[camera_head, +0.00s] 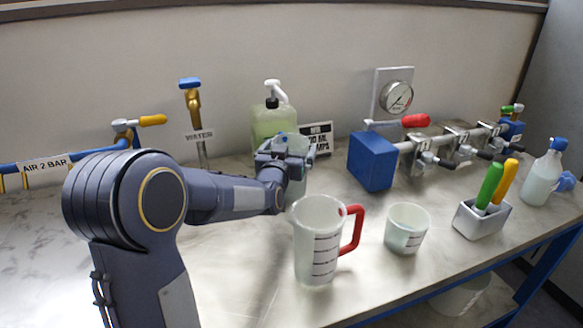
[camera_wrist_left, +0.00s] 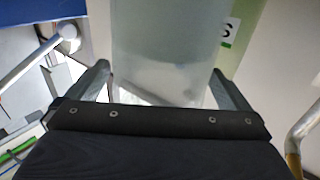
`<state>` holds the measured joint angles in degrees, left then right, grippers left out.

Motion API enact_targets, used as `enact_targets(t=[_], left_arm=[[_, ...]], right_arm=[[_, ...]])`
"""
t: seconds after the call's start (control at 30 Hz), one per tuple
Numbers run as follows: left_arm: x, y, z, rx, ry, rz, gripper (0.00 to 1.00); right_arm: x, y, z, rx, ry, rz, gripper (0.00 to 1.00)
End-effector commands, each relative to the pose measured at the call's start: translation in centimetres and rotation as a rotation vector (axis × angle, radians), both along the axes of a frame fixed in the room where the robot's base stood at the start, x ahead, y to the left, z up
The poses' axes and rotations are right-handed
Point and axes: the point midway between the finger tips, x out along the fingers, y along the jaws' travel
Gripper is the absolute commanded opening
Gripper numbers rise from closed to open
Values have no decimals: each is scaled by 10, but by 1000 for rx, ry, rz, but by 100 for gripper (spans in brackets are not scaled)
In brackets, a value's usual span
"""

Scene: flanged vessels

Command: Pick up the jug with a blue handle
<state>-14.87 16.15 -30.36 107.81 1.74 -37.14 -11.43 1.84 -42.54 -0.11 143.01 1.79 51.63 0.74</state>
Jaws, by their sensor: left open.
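A translucent jug (camera_head: 299,143) stands at the back of the bench, partly hidden behind my left gripper (camera_head: 290,165). In the left wrist view the pale, cloudy vessel (camera_wrist_left: 168,45) fills the space between the two spread fingers of my left gripper (camera_wrist_left: 163,88). The gripper is open, with one finger on each side of the vessel; I cannot tell whether they touch it. A different jug (camera_head: 318,245) with a red handle stands nearer the front. My right gripper is not in view.
A pump bottle (camera_head: 270,122) and a sign (camera_head: 318,138) stand behind. A blue block (camera_head: 371,161) with a valve pipe is to the right. A small beaker (camera_head: 406,228) and a grey holder (camera_head: 482,219) stand front right. The front left bench is partly covered by my arm.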

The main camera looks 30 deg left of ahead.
Motion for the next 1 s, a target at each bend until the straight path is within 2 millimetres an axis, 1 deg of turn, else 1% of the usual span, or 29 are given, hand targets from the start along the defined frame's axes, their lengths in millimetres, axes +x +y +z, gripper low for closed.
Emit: enact_targets(t=[0.03,0.13,0.37,0.4,0.7,0.73,0.9,1.0], left_arm=[[7,2,0,3,2,1,100],[16,5,0,1,0,1,100],[18,5,0,-1,1,0,100],[18,5,0,-1,1,0,99],[17,5,0,-1,1,0,59],[18,5,3,0,-6,0,58],[18,5,3,0,-6,0,58],[18,5,6,0,-6,0,57]], right_arm=[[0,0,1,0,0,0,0],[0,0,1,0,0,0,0],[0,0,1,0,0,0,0],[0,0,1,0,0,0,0],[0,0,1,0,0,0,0],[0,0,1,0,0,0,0],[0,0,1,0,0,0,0],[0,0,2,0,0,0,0]])
